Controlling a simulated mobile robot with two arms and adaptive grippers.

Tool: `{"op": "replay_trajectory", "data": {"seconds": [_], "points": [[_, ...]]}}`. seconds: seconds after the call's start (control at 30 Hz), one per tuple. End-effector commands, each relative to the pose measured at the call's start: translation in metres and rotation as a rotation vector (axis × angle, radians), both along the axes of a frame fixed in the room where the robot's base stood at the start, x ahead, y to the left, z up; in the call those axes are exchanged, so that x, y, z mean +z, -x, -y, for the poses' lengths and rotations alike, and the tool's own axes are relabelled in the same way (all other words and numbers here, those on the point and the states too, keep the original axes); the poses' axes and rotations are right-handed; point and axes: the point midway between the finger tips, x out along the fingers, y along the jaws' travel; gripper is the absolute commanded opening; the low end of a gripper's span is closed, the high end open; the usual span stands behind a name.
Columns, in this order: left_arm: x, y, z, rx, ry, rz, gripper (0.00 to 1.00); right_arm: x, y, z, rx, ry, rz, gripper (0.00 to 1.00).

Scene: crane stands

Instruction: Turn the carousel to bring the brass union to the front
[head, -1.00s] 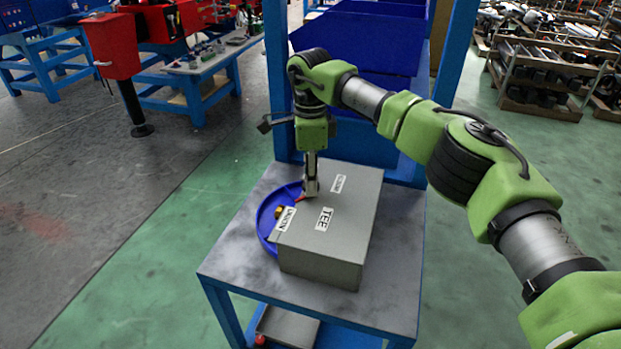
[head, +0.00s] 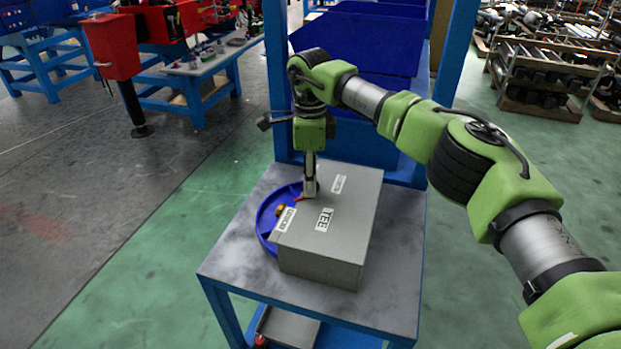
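The blue carousel (head: 265,222) is a round tray on the grey table. Only its left part shows; a grey box covers the rest. A small brass-coloured fitting (head: 280,209) lies in the open part, beside the UNION label; its exact shape is too small to tell. A thin red part (head: 299,198) shows near the box edge. My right gripper (head: 310,192) points straight down at the carousel's far right, by the box's left edge and the red part. Its fingertips look close together, but whether they are shut or touch anything is unclear. My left gripper is out of view.
The grey box (head: 345,235) carries UNION (head: 285,220), TEE (head: 324,219) and a third, unreadable label (head: 339,184). The table (head: 235,248) is bare to the front left. Blue posts and bins (head: 350,45) stand behind. A grey tray (head: 288,326) sits below.

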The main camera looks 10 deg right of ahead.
Motion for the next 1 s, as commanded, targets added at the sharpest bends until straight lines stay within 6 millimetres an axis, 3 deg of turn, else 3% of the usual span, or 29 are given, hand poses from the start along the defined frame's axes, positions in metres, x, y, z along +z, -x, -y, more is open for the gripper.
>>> {"op": "replay_trajectory", "data": {"seconds": [0.47,1.0], "points": [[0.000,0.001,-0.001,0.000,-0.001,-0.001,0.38,0.006,0.000,0.000,0.000,0.000,0.001,0.45],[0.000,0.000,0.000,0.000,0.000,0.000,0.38,0.105,-0.001,0.000,-0.001,0.000,0.003,0.45]]}}
